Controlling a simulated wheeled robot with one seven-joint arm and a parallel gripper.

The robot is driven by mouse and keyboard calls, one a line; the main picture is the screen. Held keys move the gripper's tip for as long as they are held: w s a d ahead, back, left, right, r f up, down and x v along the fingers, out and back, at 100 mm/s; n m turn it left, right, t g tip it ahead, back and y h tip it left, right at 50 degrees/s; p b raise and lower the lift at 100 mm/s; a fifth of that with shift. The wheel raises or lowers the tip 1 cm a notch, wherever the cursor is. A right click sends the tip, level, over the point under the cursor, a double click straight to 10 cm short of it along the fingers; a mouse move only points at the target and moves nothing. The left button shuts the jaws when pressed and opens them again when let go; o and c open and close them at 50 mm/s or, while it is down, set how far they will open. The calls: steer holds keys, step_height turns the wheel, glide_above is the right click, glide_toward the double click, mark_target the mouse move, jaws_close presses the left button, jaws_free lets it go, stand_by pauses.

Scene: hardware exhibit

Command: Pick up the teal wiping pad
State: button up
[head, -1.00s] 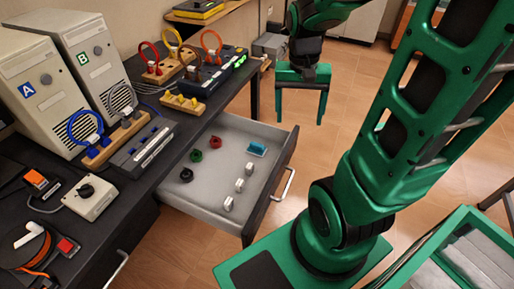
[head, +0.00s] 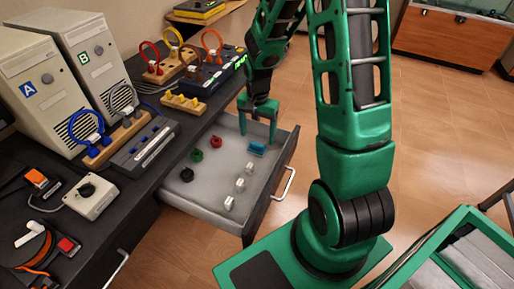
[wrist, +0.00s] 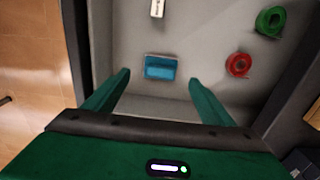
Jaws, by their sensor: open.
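The teal wiping pad (head: 257,149) is a small blue-teal block lying in the open grey drawer, near its far right corner. In the wrist view the pad (wrist: 160,68) lies ahead of the fingertips, between their lines and nearer the left finger. My green gripper (head: 258,130) is over the far end of the drawer, pointing down, just above and beside the pad. In the wrist view my gripper (wrist: 158,80) has its fingers wide apart with nothing between them. I cannot tell the exact height above the pad.
The drawer (head: 224,196) also holds a red ring (head: 215,142), a green ring (head: 197,155), a black ring (head: 187,174) and several white pieces (head: 239,183). The drawer walls stand close around the pad. The dark desk (head: 130,190) with computers and plugs is to the left.

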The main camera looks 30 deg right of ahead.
mark_target(257, 143)
steer(key=shift+w+f, duration=0.2)
steer(key=shift+f, duration=2.95)
steer(key=c, duration=1.2)
